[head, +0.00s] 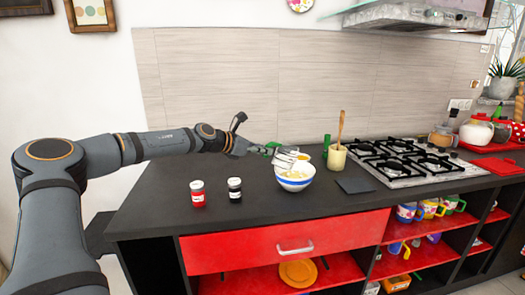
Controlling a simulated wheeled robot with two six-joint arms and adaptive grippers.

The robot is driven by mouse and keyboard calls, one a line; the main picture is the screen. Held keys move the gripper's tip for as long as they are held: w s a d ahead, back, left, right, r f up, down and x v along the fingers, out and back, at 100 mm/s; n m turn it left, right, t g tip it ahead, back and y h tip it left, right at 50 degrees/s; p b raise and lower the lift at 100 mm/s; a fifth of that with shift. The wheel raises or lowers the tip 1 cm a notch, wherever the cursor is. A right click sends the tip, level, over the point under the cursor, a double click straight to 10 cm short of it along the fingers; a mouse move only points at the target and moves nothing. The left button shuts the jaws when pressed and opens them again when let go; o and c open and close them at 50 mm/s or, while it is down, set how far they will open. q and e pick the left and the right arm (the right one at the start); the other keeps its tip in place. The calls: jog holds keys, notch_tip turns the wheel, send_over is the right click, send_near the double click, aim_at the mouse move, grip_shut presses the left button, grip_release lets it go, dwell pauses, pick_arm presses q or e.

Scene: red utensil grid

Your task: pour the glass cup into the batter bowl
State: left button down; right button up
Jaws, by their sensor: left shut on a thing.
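The batter bowl (295,184) is white with a blue band and stands on the dark counter in the middle of the head view. Pale yellow contents show inside it. My left gripper (268,149) reaches in from the left at the bowl's upper left rim. It is shut on the glass cup (284,158), a clear, small shape that appears tilted above the bowl. The cup's contents are too small to make out. The gripper hides part of the cup. My right gripper is not in view.
Two small jars, one red (198,194) and one black (235,190), stand left of the bowl. A cream holder (336,159) with a wooden utensil and a green bottle (326,147) stand close right. A dark square (355,185) lies before the gas hob (405,162).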

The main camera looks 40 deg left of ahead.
pick_arm(q)
jog(key=shift+a, duration=0.1)
jog(key=shift+w+r+g+p, duration=0.1)
jog(key=shift+r+g+p, duration=0.4)
jog(key=shift+p, duration=0.4)
jog(key=shift+w+r+p, duration=0.1)
jog(key=shift+r+p, duration=0.1)
jog(key=shift+p, duration=0.1)
jog(key=shift+w+r+g+y+p, duration=0.15)
jog(key=shift+r+g+y+p, duration=0.15)
jog(key=shift+r+g+p, duration=0.35)
jog(key=shift+w+p, duration=0.15)
jog(key=shift+p, duration=0.3)
jog(key=shift+d+f+g, duration=0.1)
jog(key=shift+d+g, duration=0.1)
jog(key=shift+g, duration=0.05)
